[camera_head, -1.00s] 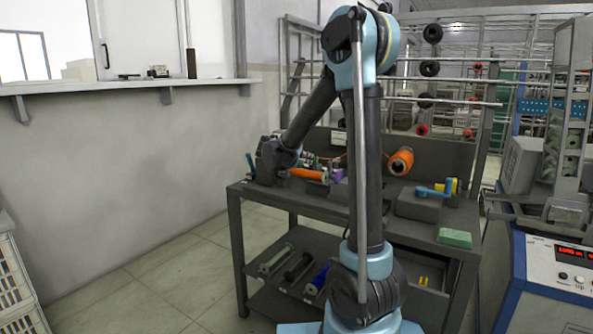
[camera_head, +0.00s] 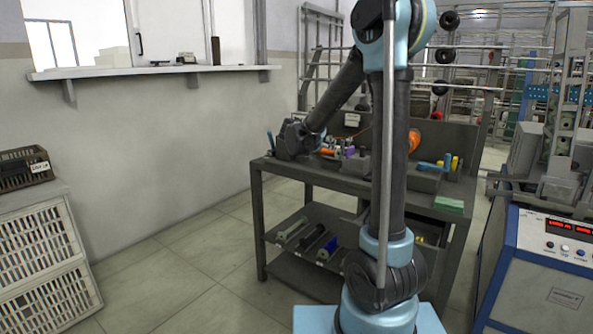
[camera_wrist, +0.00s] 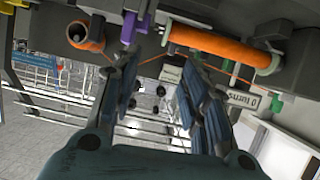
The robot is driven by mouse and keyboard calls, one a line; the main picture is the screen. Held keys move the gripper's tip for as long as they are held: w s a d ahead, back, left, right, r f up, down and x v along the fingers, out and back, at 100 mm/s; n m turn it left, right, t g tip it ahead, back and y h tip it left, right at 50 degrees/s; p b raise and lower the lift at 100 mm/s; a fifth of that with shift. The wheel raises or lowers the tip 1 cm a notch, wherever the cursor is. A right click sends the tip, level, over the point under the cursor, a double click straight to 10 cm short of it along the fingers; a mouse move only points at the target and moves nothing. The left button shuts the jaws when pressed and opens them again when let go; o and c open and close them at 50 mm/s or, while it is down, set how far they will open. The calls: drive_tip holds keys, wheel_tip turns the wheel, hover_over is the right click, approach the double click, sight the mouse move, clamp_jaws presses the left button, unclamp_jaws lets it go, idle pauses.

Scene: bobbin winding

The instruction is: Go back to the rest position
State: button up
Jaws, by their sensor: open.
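My gripper (camera_wrist: 160,92) is open in the wrist view, its two dark blue-grey fingers apart with nothing held between them. An orange-wound bobbin (camera_wrist: 220,45) lies across the top of that view, beyond the fingertips. A smaller orange spool (camera_wrist: 85,36) is at the upper left, with a purple clip (camera_wrist: 130,30) between the two. Thin orange thread runs from the spool behind the fingers towards the bobbin; whether it touches them I cannot tell. In the head view my gripper (camera_head: 292,142) is over the workbench's left end, its fingers hidden.
The dark workbench (camera_head: 262,164) carries blue and yellow parts and a green block (camera_head: 449,204); its lower shelf holds several rods. A blue-and-white control cabinet (camera_head: 550,270) stands right. Slatted crates (camera_head: 35,245) stand left. Open floor (camera_head: 180,290) lies between crates and bench.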

drive_tip(key=s+d+f+n+g+y, duration=0.15)
drive_tip(key=s+d, duration=0.25)
drive_tip(key=s, duration=0.4)
drive_tip(key=s+d+f+n+g+y, duration=0.1)
drive_tip(key=s+d+f+g, duration=0.15)
drive_tip(key=s, duration=0.55)
drive_tip(key=s+d+f+n+g+y, duration=0.1)
drive_tip(key=s+d+f+g, duration=0.15)
drive_tip(key=s+d, duration=0.4)
drive_tip(key=s+a+f+n+y, duration=0.1)
drive_tip(key=s+a+f, duration=0.1)
drive_tip(key=s, duration=0.5)
drive_tip(key=s+a+f+n+g+y, duration=0.1)
drive_tip(key=s+a+f+y, duration=0.1)
drive_tip(key=s+f, duration=0.3)
drive_tip(key=s+a+f+n+g+y, duration=0.1)
drive_tip(key=s+a+f, duration=0.1)
drive_tip(key=s, duration=0.8)
drive_tip(key=shift+f+n+y, duration=0.35)
drive_tip(key=shift+f, duration=0.45)
